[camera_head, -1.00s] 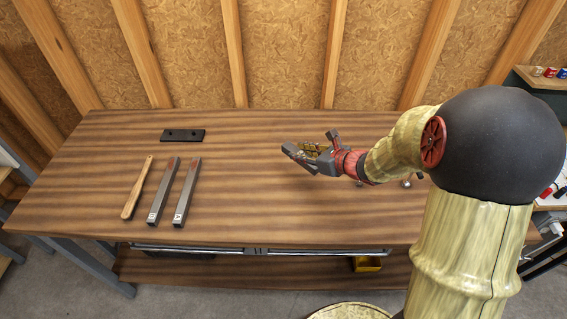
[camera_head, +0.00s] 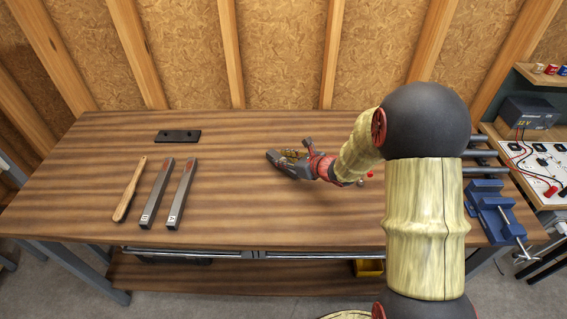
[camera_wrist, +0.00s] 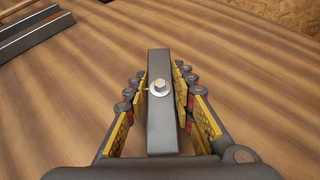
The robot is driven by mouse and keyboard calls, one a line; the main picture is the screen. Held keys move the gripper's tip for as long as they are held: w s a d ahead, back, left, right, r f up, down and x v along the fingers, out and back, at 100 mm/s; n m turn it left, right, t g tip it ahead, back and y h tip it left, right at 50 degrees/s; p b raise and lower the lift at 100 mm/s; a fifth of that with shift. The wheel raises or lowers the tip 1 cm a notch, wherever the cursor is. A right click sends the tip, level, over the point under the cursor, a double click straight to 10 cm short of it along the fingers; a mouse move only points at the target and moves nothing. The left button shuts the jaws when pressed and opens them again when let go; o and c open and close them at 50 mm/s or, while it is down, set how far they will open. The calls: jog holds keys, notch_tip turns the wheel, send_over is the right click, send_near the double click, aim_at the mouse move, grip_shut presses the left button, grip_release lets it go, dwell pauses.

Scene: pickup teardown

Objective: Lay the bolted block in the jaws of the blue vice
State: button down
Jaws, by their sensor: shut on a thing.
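The bolted block (camera_wrist: 161,120) is a dark grey bar with a bright bolt and washer on its upper face. In the wrist view it stands lengthwise between the yellow-padded fingers of my gripper (camera_wrist: 160,78). In the head view my gripper (camera_head: 288,160) is over the middle of the bench, shut on the block, which is hard to make out there.
On the bench's left lie a wooden strip (camera_head: 130,190), two grey bars (camera_head: 157,193) (camera_head: 181,195) and a black plate with holes (camera_head: 178,136). A power supply (camera_head: 528,112) and a white panel (camera_head: 537,165) are beyond the right end. The bench's middle is clear around my gripper.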

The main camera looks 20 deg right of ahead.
jog(key=shift+w+f, duration=0.1)
jog(key=shift+f, duration=0.05)
jog(key=shift+f, duration=0.15)
jog(key=c, duration=1.9)
grip_release()
jog(key=shift+f, duration=0.15)
jog(key=o, duration=0.4)
